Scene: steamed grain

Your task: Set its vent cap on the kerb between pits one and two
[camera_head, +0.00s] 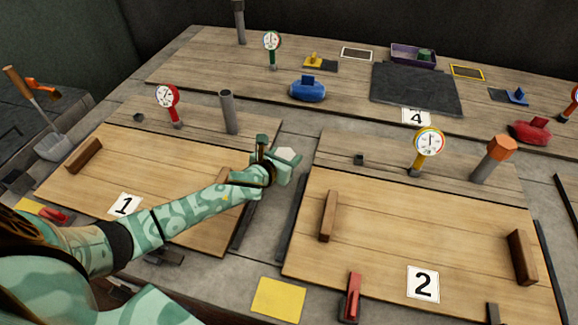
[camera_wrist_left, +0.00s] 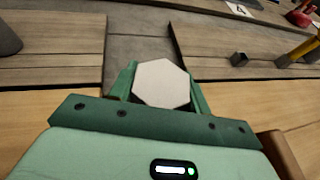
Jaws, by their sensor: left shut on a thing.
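My left gripper (camera_head: 278,160) is shut on a pale grey-white hexagonal vent cap (camera_head: 287,154). The cap also shows between the green fingers in the left wrist view (camera_wrist_left: 163,84). The gripper and cap are over the grey kerb (camera_head: 264,228) between the wooden lids of pit one (camera_head: 160,180) and pit two (camera_head: 400,235). I cannot tell how high the cap is above the kerb. The grey vent pipe (camera_head: 229,112) at pit one stands with no cap on it. Pit two's vent pipe (camera_head: 485,172) has an orange cap (camera_head: 502,147). My right gripper is not in view.
A red-rimmed gauge (camera_head: 168,97) stands at pit one and a yellow one (camera_head: 428,142) at pit two. A dark strip (camera_head: 291,218) runs along the kerb's right side. A yellow square (camera_head: 279,299) lies at the kerb's near end. A blue object (camera_head: 308,90) sits behind.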

